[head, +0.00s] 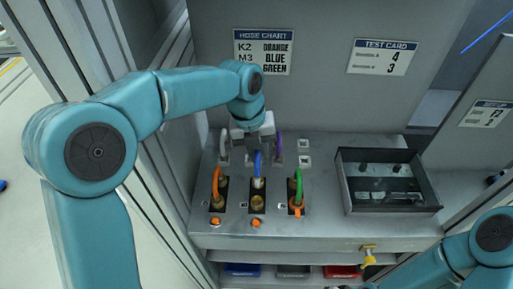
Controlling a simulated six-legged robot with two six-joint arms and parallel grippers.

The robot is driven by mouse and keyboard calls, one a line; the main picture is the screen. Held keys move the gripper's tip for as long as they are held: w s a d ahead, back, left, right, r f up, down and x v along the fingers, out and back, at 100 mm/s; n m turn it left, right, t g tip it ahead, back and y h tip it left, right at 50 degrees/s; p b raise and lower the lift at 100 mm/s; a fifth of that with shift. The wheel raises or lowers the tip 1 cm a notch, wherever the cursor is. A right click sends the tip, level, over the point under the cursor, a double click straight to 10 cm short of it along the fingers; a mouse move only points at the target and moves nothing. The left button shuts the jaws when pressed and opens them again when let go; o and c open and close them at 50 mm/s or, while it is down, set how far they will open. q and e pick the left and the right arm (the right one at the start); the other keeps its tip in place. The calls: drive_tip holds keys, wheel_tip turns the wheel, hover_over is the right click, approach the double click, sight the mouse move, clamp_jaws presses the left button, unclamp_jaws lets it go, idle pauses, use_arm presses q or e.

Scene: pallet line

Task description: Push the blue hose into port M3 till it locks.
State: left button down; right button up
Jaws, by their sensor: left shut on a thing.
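The blue hose (258,161) hangs from my left gripper (256,150), which is shut on it. The hose's lower end is just above or at the middle brass port (257,203); I cannot tell whether they touch. No label on this port is readable. The orange hose (215,179) runs into the left port, and the green hose (298,183) into the right port. The hose chart (263,52) on the back wall shows K2 with orange and M3 with blue; its bottom-left entry is hidden by my left arm. My right gripper is out of view.
A grey hose (224,142) and a purple hose (279,146) stand behind the port row. An open dark tray (385,205) sits on the right of the bench (325,222). A yellow knob (368,250) sticks out at the front. Coloured bins lie below, including a red one (342,271).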

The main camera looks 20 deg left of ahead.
use_arm(q)
drive_tip(key=shift+f, duration=0.25)
drive_tip(key=shift+f+b, duration=3.95)
drive_tip(key=shift+f, duration=0.65)
drive_tip(key=shift+f+b, duration=0.35)
drive_tip(key=shift+f, duration=0.15)
drive_tip(key=c, duration=1)
unclamp_jaws()
drive_tip(key=shift+o, duration=0.2)
drive_tip(key=shift+r, duration=0.1)
